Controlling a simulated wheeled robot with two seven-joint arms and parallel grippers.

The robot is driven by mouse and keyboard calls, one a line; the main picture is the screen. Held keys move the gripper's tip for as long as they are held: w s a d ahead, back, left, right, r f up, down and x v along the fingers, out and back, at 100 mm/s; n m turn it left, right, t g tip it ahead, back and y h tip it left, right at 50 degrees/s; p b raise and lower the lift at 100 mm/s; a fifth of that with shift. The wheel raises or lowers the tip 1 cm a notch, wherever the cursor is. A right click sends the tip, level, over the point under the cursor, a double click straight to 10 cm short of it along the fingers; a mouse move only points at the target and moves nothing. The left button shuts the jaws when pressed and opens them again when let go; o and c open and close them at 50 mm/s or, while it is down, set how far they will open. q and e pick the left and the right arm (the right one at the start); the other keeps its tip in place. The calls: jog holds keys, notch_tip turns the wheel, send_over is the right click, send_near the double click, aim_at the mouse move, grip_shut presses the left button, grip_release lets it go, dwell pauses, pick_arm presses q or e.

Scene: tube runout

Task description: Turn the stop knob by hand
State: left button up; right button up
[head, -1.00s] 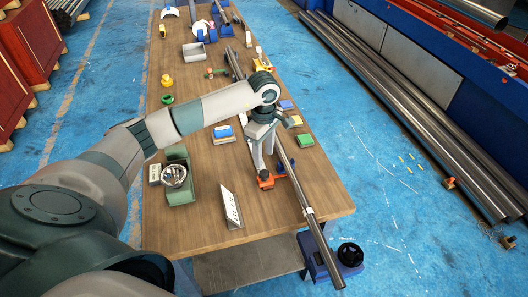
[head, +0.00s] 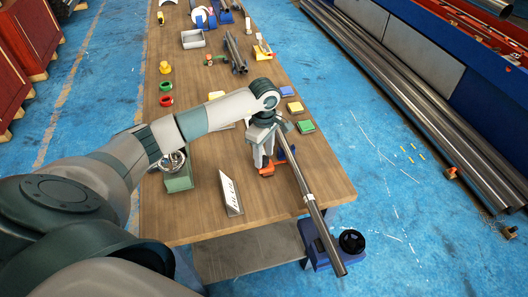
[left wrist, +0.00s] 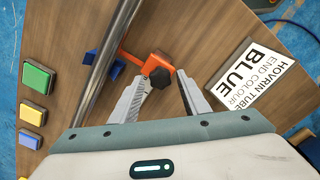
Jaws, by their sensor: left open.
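The stop is an orange bracket (left wrist: 135,58) with a dark hexagonal knob (left wrist: 160,77) in the left wrist view. In the head view the orange stop (head: 267,170) shows just below my left gripper (head: 262,160), its knob hidden. In the left wrist view my left gripper (left wrist: 164,82) is open, one finger on each side of the knob, near its tips. I cannot tell whether the fingers touch it. A grey metal tube (head: 318,222) runs beside the stop and over the table's front edge. My right gripper is not in view.
A blue support (head: 318,245) with a black handwheel (head: 352,241) stands under the tube's front end. Green (head: 305,127) and yellow (head: 295,107) blocks sit beyond the tube. The table's front (head: 200,225) is bare.

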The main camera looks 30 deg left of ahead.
pick_arm(q)
jog(key=shift+f+b, duration=0.1)
jog(key=shift+b, duration=0.25)
dwell(0.3)
jog(key=c, duration=0.8)
jog(key=shift+n, duration=1.2)
jog(key=o, duration=0.5)
jog(key=shift+n, duration=0.5)
jog(key=shift+c, duration=0.2)
jog(key=o, duration=0.4)
